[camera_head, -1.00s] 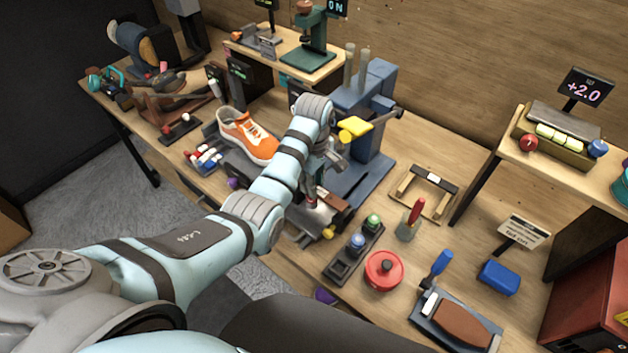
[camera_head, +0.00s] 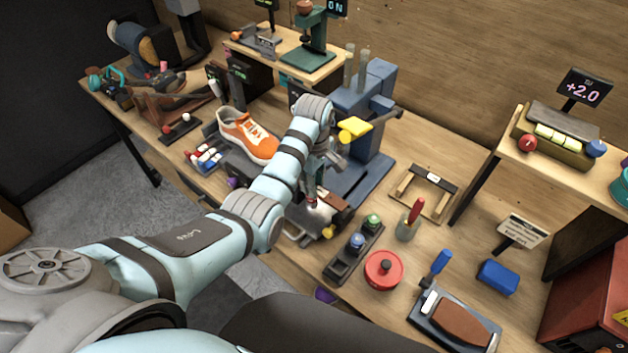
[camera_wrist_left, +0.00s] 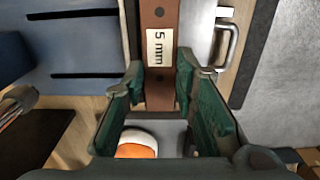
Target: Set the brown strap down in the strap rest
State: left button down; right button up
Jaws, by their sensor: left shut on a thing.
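My left gripper (camera_head: 318,192) is over the middle of the bench, in front of the blue machine. In the left wrist view it (camera_wrist_left: 167,85) is shut on the brown strap (camera_wrist_left: 160,90), which runs upward between the green finger pads and bears a "5 mm" label. In the head view only a short brown piece of the strap shows beside the fingers, and the arm hides part of it. A wooden frame (camera_head: 405,183) with a dark bar and a small white label lies to the gripper's right; it looks like the strap rest, but I cannot be sure.
The blue machine (camera_head: 372,95) with a yellow handle stands close behind the gripper. A cup with a red-handled tool (camera_head: 406,228), a red round container (camera_head: 384,270) and a black holder (camera_head: 345,262) stand right and in front. Bare wood surrounds the wooden frame.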

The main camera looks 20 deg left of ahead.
pick_arm(q)
jog(key=shift+f+b, duration=0.4)
jog(key=shift+f, duration=0.6)
jog(key=c, duration=1.2)
grip_release()
